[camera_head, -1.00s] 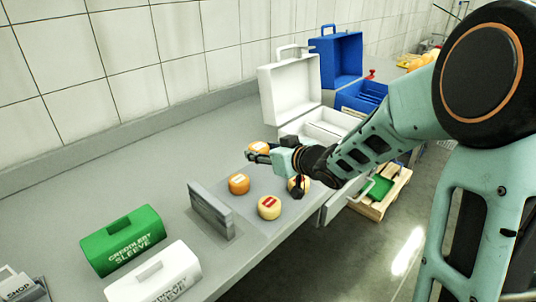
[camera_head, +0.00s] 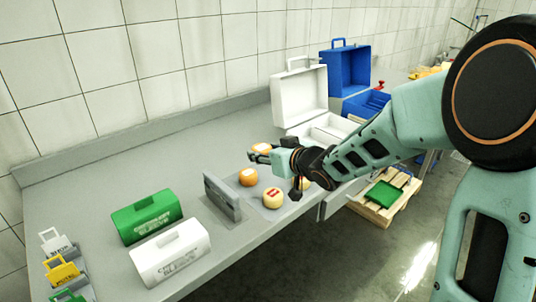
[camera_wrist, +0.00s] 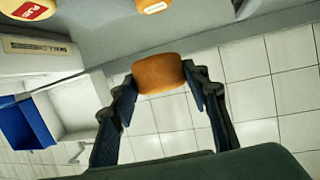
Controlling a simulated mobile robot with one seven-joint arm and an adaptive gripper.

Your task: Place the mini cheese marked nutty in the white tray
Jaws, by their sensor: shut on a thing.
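My gripper (camera_head: 258,155) is shut on an orange mini cheese (camera_wrist: 159,73), which sits between its two fingertips in the wrist view. The cheese (camera_head: 261,148) also shows at the fingertips in the head view; its label is too small to read. On the grey counter, another orange cheese (camera_head: 248,178) and a pale yellow cheese with a red label (camera_head: 272,198) stand near the gripper.
An open blue case (camera_head: 345,68) stands behind the white one. A grey upright plate (camera_head: 222,197), a green box (camera_head: 147,216) and a white box (camera_head: 170,252) stand to the left. A wooden pallet (camera_head: 375,208) is on the floor. The counter's back left is clear.

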